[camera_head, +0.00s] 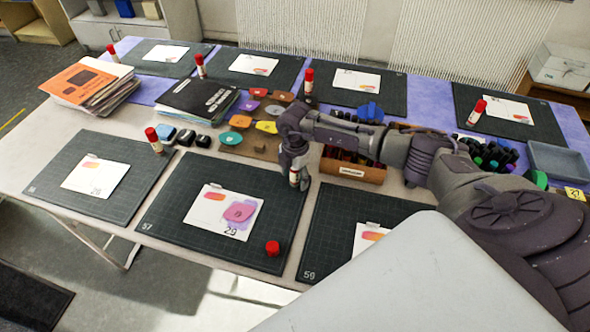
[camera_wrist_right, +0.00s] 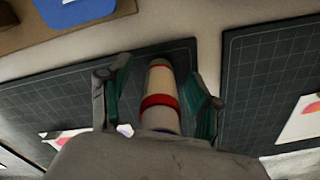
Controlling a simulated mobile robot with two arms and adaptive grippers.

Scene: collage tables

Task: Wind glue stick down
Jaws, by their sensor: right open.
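My right gripper (camera_head: 297,172) is over the upper right corner of the middle front mat. In the wrist view the right gripper (camera_wrist_right: 158,98) has its fingers apart on either side of a glue stick (camera_wrist_right: 160,80). The glue stick has a pale body with a red band and no red cap on it. In the head view the gripper partly hides this glue stick (camera_head: 295,180). A loose red cap (camera_head: 273,248) lies on the lower right of the same mat (camera_head: 185,215). My left gripper is not in view.
A card (camera_head: 210,200) with coloured paper lies on that mat. A wooden box (camera_head: 352,172) with dark items stands just behind my right arm. Capped glue sticks stand at other places, one (camera_head: 153,138) by the left front mat.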

